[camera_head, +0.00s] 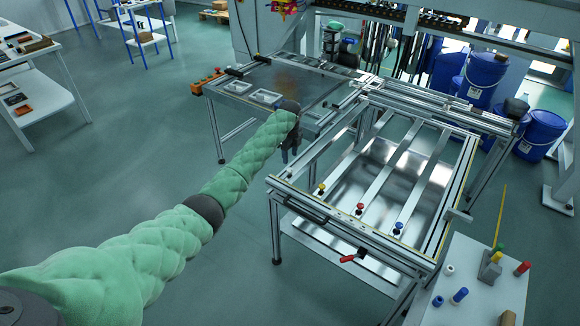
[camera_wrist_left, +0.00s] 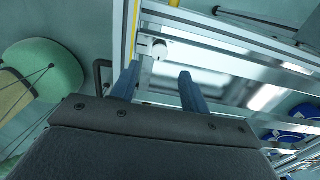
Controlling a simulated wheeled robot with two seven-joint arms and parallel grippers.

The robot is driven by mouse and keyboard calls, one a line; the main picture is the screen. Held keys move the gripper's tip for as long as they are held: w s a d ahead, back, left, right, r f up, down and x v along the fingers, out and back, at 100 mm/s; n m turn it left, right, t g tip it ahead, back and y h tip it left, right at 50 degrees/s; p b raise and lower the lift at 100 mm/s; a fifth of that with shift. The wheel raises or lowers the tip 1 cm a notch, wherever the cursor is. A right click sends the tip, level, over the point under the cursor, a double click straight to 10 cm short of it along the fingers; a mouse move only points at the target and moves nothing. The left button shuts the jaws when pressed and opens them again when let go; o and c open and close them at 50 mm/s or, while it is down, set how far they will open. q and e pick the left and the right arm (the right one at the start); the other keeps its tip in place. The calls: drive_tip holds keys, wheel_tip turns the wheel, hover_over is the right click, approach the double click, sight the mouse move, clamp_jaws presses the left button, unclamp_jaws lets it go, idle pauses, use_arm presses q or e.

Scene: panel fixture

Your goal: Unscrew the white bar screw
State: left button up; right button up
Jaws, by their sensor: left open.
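The white bar screw (camera_wrist_left: 158,48) shows in the left wrist view as a small pale knob on a metal bar at the frame's edge. My left gripper (camera_wrist_left: 158,73) is open, with one dark finger on each side of the line to the screw. The screw lies just beyond the fingertips, and the gap between the fingers looks empty. In the head view my left gripper (camera_head: 288,151) is at the frame's far left corner, and I cannot make out the white screw there. My right gripper is not in view.
Yellow (camera_head: 321,188), red (camera_head: 360,207) and blue (camera_head: 397,227) screws line the front of the panel frame (camera_head: 345,222). A red-handled clamp (camera_head: 350,257) sits below it. A white table (camera_head: 480,300) at lower right holds several coloured pieces. A black handle (camera_wrist_left: 102,72) is left of the fingers.

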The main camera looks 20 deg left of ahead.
sight(290, 170)
use_arm(q)
drive_tip(key=shift+f+p, duration=0.65)
drive_tip(key=shift+f, duration=2.65)
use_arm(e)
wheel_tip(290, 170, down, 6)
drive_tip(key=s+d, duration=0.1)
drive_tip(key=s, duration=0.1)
use_arm(q)
drive_tip(key=c, duration=1)
